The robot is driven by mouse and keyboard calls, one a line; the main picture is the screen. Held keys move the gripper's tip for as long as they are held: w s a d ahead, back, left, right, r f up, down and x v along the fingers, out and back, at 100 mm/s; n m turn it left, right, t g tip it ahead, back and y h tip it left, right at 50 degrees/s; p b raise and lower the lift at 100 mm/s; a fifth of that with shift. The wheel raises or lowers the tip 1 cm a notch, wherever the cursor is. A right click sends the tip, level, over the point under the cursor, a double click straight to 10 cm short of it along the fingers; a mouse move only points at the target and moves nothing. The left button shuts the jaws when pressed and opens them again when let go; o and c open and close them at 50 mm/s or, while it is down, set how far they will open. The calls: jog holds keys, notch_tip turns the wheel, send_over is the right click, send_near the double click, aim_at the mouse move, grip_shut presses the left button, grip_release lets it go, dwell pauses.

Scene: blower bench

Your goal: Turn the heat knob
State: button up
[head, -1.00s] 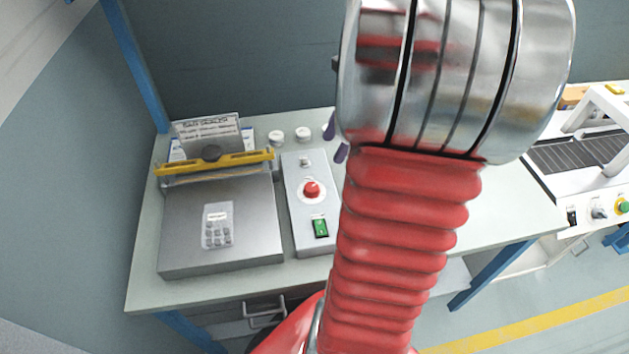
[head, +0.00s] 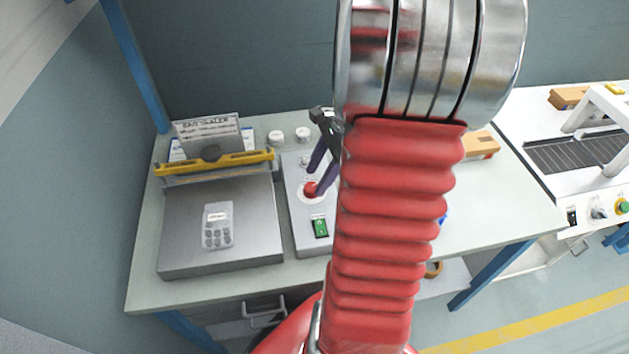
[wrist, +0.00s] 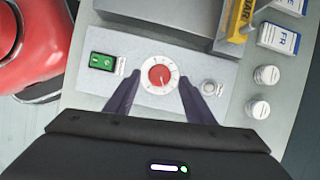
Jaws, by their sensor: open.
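The heat knob (head: 310,189) is a round red knob on a white dial, set in the grey control panel (head: 298,235). In the wrist view the red knob (wrist: 162,76) shows a small dark mark near its lower edge. My gripper (wrist: 156,88) is open, with its two dark purple fingers on either side of the dial. In the head view my gripper (head: 317,176) comes in over the panel, with fingertips near the knob. I cannot tell whether the fingers touch it. The panel's right side is hidden behind my arm.
A green switch (head: 320,228) is in front of the knob, and a small grey button (wrist: 208,88) is on its other side. A sealer with a yellow bar (head: 215,163) stands to the left. White round jars (head: 303,134) stand behind. A cardboard box (head: 481,145) is on the right.

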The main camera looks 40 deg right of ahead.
aim_at(312, 189)
jog(key=shift+x, duration=1.4)
jog(key=shift+c, duration=0.2)
jog(key=c, duration=1)
jog(key=shift+m, duration=0.6)
jog(key=o, duration=1)
jog(key=shift+o, duration=0.2)
